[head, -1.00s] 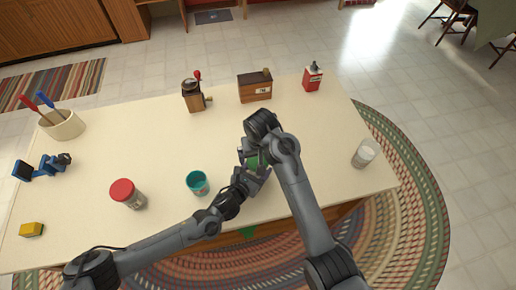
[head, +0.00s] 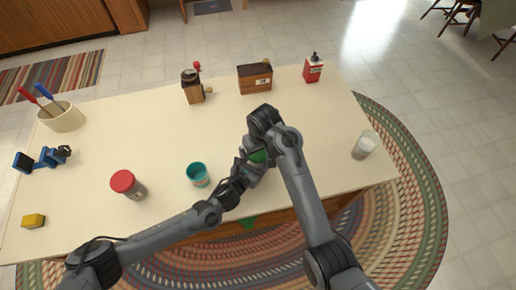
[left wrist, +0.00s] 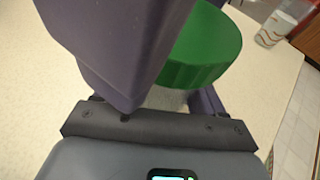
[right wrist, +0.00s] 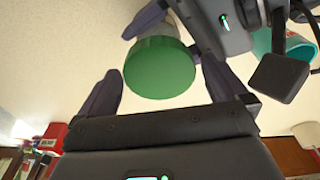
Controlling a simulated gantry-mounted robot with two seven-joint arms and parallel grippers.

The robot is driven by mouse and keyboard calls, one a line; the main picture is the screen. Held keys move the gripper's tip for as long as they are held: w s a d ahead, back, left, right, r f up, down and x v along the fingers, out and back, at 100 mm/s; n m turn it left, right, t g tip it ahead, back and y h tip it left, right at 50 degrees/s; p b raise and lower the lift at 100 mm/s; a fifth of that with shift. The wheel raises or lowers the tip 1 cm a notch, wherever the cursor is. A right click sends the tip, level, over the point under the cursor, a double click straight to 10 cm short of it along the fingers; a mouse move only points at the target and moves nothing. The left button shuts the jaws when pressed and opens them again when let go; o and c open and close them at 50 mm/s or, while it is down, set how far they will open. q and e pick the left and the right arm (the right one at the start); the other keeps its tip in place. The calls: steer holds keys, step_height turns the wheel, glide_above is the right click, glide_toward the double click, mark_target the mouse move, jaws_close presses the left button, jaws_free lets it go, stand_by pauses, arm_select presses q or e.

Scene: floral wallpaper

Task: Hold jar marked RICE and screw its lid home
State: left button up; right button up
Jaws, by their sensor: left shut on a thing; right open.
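A jar with a green lid (head: 258,156) is near the table's front edge, mostly hidden by my arms. My left gripper (left wrist: 165,95) is shut on the jar's pale body (left wrist: 165,98), below the lid. In the left wrist view the green lid (left wrist: 205,48) sits at the jar's top; whether it is fully seated cannot be told. My right gripper (right wrist: 155,66) is open, its fingers on either side of the green lid (right wrist: 160,70) with a visible gap at the left finger. No label on this jar can be read.
A clear glass (head: 365,146) stands at the right edge. A grinder (head: 193,88), wooden box (head: 255,80) and red tin (head: 313,70) line the back.

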steer(key=n, duration=0.2)
steer(key=shift+n, duration=0.3)
steer(key=shift+c, duration=0.3)
steer(key=c, duration=0.7)
steer(key=m, duration=0.5)
steer(key=shift+m, duration=0.4)
steer(key=shift+c, duration=0.2)
steer(key=m+h, duration=0.1)
steer(key=m, duration=0.6)
steer(key=shift+d, duration=0.1)
steer(key=o, duration=0.8)
steer(key=shift+n, duration=0.3)
